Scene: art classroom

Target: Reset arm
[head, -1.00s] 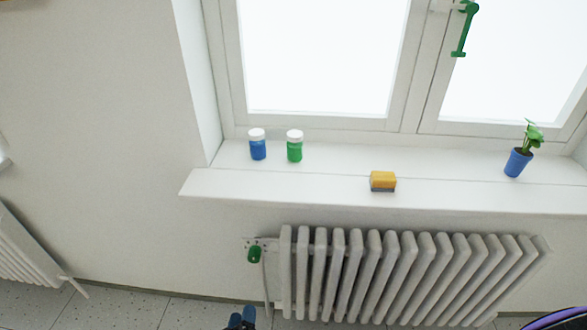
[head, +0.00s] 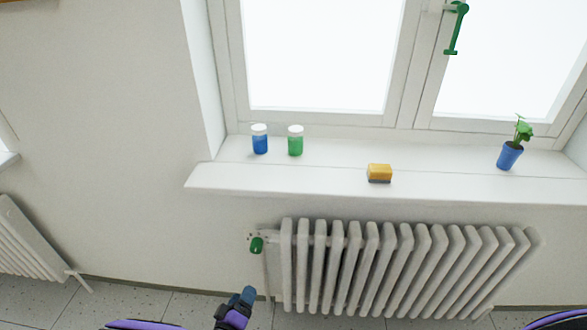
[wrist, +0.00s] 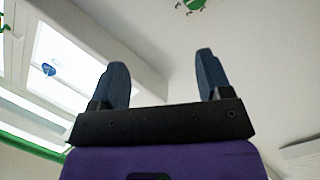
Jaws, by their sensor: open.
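My gripper (head: 243,296) shows at the bottom of the head view, low in front of the wall and left of the radiator. In the wrist view its two dark blue fingers (wrist: 163,82) stand wide apart with nothing between them. It touches nothing that I can see and is well below the window sill.
A white sill (head: 300,180) holds a blue jar (head: 260,140), a green jar (head: 295,141), a yellow sponge (head: 379,172) and a potted plant (head: 510,155). A ribbed radiator (head: 400,265) with a green valve knob (head: 256,246) is below. The wall at left is bare.

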